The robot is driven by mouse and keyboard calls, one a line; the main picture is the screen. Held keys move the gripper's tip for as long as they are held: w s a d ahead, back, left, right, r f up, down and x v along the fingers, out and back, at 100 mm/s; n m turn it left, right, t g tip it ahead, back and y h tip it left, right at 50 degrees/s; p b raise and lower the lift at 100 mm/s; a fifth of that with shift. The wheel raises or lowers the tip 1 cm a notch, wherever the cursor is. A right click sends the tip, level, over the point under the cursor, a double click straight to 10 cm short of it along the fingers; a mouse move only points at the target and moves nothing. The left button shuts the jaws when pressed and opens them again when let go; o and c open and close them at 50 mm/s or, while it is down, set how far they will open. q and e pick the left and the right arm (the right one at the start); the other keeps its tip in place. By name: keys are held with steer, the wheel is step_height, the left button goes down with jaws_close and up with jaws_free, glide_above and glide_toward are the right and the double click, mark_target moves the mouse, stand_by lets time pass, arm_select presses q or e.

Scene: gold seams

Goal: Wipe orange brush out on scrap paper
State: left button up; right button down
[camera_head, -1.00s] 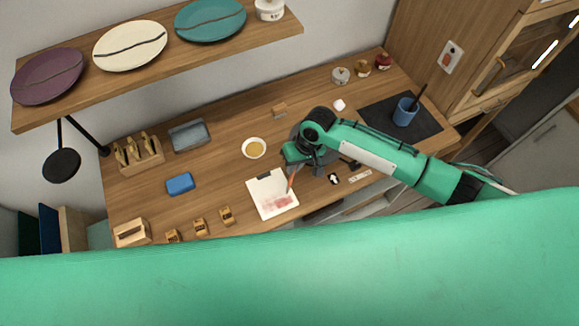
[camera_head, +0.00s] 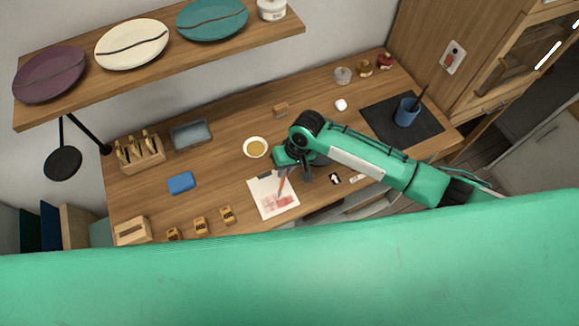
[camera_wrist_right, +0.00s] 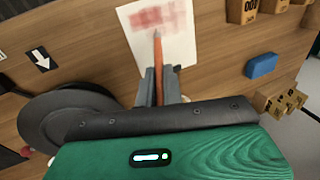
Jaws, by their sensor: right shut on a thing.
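My right gripper (camera_head: 283,172) is above the paper's right part. It is shut on the orange brush (camera_head: 283,183), which also shows between the fingers in the right wrist view (camera_wrist_right: 157,48). The brush tip points down at the smeared area. I cannot tell for certain whether the tip touches the paper. My left gripper is not in view.
A small bowl (camera_head: 255,147) of yellowish content stands behind the paper. A blue block (camera_head: 180,183) lies to its left. Several small wooden labelled blocks (camera_head: 200,226) line the front edge. A blue cup (camera_head: 406,112) stands on a dark mat (camera_head: 378,119) at the right.

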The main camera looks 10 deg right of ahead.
steer(key=shift+s+a, duration=0.95)
steer(key=shift+a, duration=1.9)
steer(key=w+d, duration=0.3)
steer(key=d, duration=0.6)
steer(key=shift+r, duration=0.1)
